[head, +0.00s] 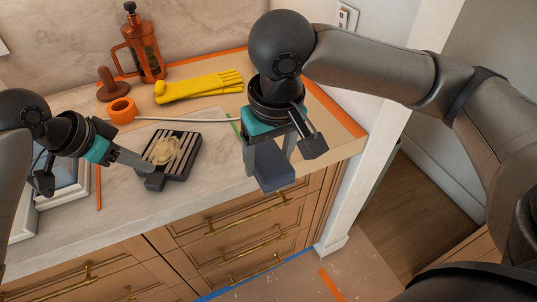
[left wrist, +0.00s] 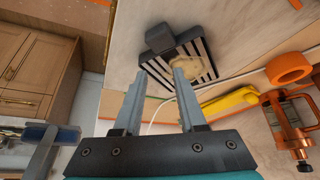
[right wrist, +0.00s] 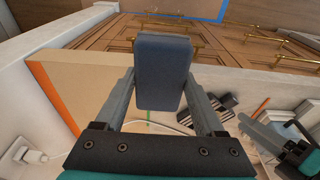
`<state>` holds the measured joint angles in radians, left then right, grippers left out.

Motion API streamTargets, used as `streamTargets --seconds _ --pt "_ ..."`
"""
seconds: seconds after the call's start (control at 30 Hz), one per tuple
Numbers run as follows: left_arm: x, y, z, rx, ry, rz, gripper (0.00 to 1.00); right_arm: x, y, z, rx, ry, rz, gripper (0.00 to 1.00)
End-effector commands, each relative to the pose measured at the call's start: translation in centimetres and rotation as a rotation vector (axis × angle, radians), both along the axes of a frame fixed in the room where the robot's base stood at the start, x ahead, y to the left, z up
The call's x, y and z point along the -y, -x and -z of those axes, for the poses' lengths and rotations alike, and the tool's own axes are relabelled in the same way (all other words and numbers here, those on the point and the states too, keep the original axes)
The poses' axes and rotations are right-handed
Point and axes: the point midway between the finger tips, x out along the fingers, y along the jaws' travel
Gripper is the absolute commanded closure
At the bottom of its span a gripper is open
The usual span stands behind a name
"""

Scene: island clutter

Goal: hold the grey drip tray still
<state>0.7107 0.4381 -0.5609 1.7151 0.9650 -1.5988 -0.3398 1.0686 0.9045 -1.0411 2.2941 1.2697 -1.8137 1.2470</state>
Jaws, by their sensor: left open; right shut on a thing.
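The grey drip tray (head: 192,161) lies on the marble counter, a dark slatted tray with a beige lump (head: 165,151) on its slats. A dark block-like tab (head: 155,183) sits at its near edge. My left gripper (head: 146,165) is open at the near left of the tray. In the left wrist view its fingers (left wrist: 160,72) reach over the tray (left wrist: 205,66) near the tab (left wrist: 160,38); I cannot tell whether they touch. My right gripper (head: 269,160) is shut on a blue-grey block (head: 275,176), also clear in the right wrist view (right wrist: 163,72), held near the counter's front.
Behind the tray are an orange cup-like ring (head: 122,110), yellow gloves (head: 200,87), a plunger-like brown item (head: 109,85) and an orange French press (head: 146,48). A pale cord (head: 190,119) runs behind the tray. A white frame (head: 68,185) stands left. Drawers lie below the counter.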

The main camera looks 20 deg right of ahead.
Motion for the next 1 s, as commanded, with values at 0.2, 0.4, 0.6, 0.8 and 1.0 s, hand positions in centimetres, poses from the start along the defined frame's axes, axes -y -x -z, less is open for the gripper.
streamTargets --seconds 0.2,0.4,0.6,0.8,1.0 --pt "0.0 0.0 2.5 -0.002 0.000 0.000 0.85 0.0 0.0 0.0 0.000 0.000 0.000 0.73" --pt "0.0 0.0 3.8 -0.001 0.000 0.000 1.00 0.0 0.0 0.0 0.000 0.000 0.000 0.73" --pt "0.0 0.0 4.0 0.001 -0.001 0.000 1.00 0.0 0.0 0.0 0.000 0.000 0.000 0.73" --pt "0.0 0.0 4.0 0.001 -0.001 0.000 1.00 0.0 0.0 0.0 0.000 0.000 0.000 0.73" --pt "0.0 0.0 4.0 0.001 -0.001 0.000 1.00 0.0 0.0 0.0 0.000 0.000 0.000 0.73"
